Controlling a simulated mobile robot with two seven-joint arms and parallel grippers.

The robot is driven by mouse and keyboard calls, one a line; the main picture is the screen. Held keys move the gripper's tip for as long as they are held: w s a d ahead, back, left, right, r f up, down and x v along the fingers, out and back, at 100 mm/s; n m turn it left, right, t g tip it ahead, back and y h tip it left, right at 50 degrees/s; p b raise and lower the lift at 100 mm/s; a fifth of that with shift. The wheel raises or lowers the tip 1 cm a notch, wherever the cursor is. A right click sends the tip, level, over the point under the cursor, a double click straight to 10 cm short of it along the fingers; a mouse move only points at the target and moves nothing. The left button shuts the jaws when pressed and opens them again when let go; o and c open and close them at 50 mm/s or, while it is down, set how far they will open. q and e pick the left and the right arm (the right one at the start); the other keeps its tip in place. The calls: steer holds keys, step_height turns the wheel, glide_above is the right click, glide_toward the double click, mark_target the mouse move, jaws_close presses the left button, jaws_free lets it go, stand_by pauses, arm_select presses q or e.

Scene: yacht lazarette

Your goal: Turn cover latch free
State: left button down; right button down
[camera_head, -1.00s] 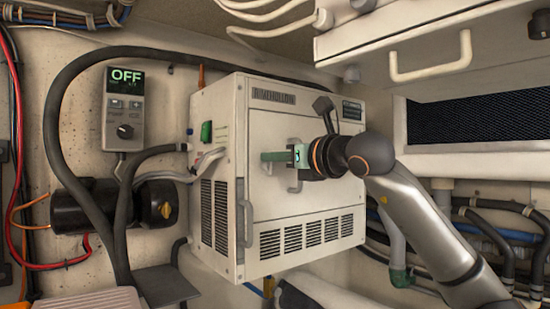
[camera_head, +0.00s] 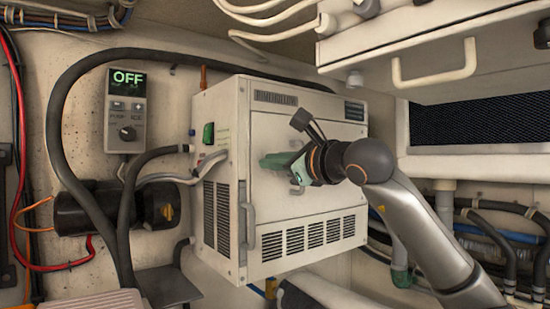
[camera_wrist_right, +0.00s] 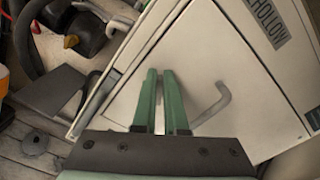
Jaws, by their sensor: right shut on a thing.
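The white cabinet's front cover (camera_head: 325,200) faces me; it also shows tilted in the right wrist view (camera_wrist_right: 190,60). A grey bent handle, apparently the latch (camera_wrist_right: 222,98), stands out from this cover beside the green fingers; in the head view its end (camera_head: 297,189) shows below my gripper. My right gripper (camera_head: 272,160) is at the cover's upper middle, its fingers pointing left and tilted. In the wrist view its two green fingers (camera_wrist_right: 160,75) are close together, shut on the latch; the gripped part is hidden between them. My left gripper is not in view.
A grey handle (camera_head: 245,212) stands at the cabinet's left front edge. A control box reading OFF (camera_head: 125,110), a black motor (camera_head: 90,207) and thick hoses (camera_head: 60,95) are at left. A white overhead box with a handle (camera_head: 437,68) overhangs at right.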

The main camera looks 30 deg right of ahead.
steer(key=n, duration=0.3)
steer(key=f+n+p, duration=0.1)
steer(key=n, duration=0.3)
steer(key=n+p, duration=0.1)
steer(key=n, duration=0.3)
steer(key=shift+a+f, duration=0.3)
steer(key=shift+a, duration=0.05)
stand_by(0.3)
steer(key=c, duration=1)
jaws_free()
steer(key=shift+o, duration=0.2)
steer(key=s+d+b, duration=0.1)
steer(key=s+b, duration=0.2)
steer(key=s, duration=0.9)
steer(key=shift+s, duration=0.3)
